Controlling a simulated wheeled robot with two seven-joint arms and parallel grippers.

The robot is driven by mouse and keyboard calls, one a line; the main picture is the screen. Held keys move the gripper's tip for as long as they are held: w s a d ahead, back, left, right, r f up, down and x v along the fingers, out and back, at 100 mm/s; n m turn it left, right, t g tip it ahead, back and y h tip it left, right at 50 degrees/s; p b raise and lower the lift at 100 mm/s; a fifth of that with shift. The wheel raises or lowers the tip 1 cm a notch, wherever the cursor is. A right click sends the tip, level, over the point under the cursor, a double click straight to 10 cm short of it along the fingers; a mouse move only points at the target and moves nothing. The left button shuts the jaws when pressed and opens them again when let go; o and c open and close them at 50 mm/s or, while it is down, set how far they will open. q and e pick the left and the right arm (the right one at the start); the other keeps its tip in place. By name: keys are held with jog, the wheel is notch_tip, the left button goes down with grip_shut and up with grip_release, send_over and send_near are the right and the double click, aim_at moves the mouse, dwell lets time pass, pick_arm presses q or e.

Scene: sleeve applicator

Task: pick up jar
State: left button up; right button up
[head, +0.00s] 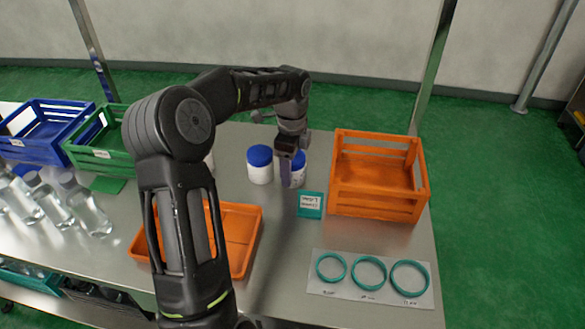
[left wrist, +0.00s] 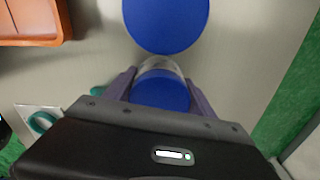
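My left gripper (head: 292,180) points down at a small white jar with a blue lid (head: 299,168), partly hidden behind it. In the left wrist view this jar (left wrist: 160,93) is between the two fingers (left wrist: 160,84), one on each side, close to its wall. I cannot tell whether they touch it. A larger white jar with a blue lid (head: 260,166) stands just to the left; its lid (left wrist: 166,20) also shows in the left wrist view. My right gripper is out of view.
An orange slatted crate (head: 376,203) stands to the right of the jars, with a teal label card (head: 311,205) beside it. Teal rings lie on a white sheet (head: 345,294) in front. An orange tray (head: 250,233), green crate (head: 85,158), blue crate (head: 45,155) and clear bottles (head: 88,209) are leftward.

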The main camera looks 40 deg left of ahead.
pick_arm(q)
jog(key=c, duration=1.1)
jog(key=shift+r, duration=0.15)
jog(key=shift+c, duration=0.2)
notch_tip(320, 180, up, 10)
jog(key=p, duration=0.8)
